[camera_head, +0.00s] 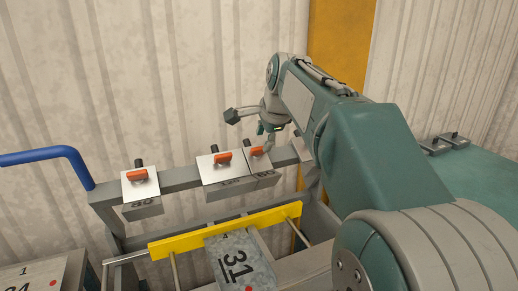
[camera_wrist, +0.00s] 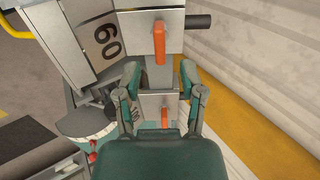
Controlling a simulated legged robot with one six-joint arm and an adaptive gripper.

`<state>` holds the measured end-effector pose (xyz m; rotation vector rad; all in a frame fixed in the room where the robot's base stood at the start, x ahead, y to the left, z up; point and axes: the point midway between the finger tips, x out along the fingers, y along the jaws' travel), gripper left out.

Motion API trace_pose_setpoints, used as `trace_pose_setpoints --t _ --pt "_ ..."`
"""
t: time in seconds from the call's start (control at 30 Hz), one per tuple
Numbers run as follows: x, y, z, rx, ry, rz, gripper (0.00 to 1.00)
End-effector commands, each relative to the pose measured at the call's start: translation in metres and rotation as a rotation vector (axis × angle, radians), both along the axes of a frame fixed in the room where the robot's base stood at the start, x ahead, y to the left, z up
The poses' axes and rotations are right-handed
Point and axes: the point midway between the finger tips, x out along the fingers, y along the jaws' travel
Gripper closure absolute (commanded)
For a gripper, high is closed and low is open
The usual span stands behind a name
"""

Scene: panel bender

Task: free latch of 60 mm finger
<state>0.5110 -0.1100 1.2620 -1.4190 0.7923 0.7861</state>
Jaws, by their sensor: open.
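The 60 mm finger (camera_wrist: 103,60), marked "60", hangs at the top of the wrist view. A pale plate with an upright orange latch (camera_wrist: 159,42) adjoins its marked face. A second orange latch (camera_wrist: 165,117) on another plate shows lower down, between my gripper's fingers. My gripper (camera_wrist: 162,92) is open, its two fingers apart on either side of the rail, with nothing visibly held. In the head view, my gripper (camera_head: 268,132) is above and behind the rail's right part.
A grey rail (camera_head: 180,178) carries several fingers with orange latches, including one marked "80" (camera_head: 143,207) at left. A blue handle (camera_head: 45,155) juts out left. A corrugated wall stands close behind.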

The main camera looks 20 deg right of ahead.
Motion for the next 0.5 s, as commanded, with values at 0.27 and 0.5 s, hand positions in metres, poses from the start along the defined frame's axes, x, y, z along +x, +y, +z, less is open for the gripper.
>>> trace_pose_setpoints --t 0.27,0.5 --pt "0.022 0.001 -0.036 -0.001 0.001 0.002 0.49" --pt "0.026 0.001 -0.042 -0.002 -0.001 0.001 0.49"
